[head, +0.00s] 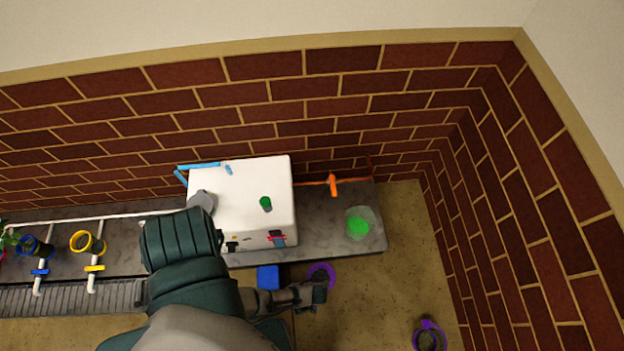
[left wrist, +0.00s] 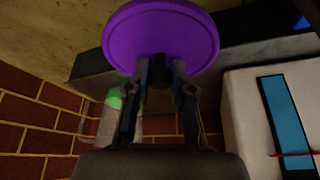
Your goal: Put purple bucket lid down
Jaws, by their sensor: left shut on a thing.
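The purple bucket lid (left wrist: 160,30) is a round disc in the left wrist view. My left gripper (left wrist: 160,85) is shut on its dark knob, and the disc is beyond the fingertips. In the head view, my left gripper (head: 318,291) is in front of the counter, with part of the purple lid (head: 322,269) showing behind it. The gripper hides the rest of the lid. A bucket with a purple rim (head: 429,325) stands on the floor at the lower right, apart from the gripper. My right gripper is not in view.
A white box (head: 245,180) stands on the grey counter (head: 335,235). A clear container with green contents (head: 358,226) is at the counter's right end. Pipes with yellow and blue valves (head: 95,267) are at left. Brick walls close off the back and right; open floor lies between counter and bucket.

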